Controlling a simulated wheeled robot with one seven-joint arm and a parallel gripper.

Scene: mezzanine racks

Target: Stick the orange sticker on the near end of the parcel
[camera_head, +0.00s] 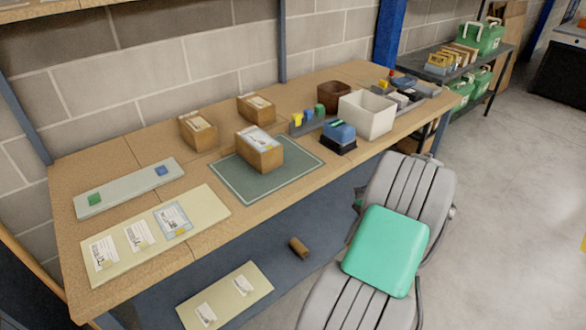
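A brown cardboard parcel (263,158) with a white label on top sits on the dark green mat (226,183) in the middle of the bench. No sticker shows on its visible faces. A pale grey strip (128,188) at the left of the bench carries a green sticker (94,199) and a blue sticker (161,171). I cannot make out an orange sticker on it. A small yellow-orange patch (180,232) shows at the lower edge of a label on the cream sheet (205,208); I cannot tell what it is. My gripper is not in view.
Two smaller parcels (198,132) (257,108) stand behind the mat. A blue-and-black device (339,137), a white bin (367,115) and a brown pot (333,96) stand to its right. Floor at right is clear.

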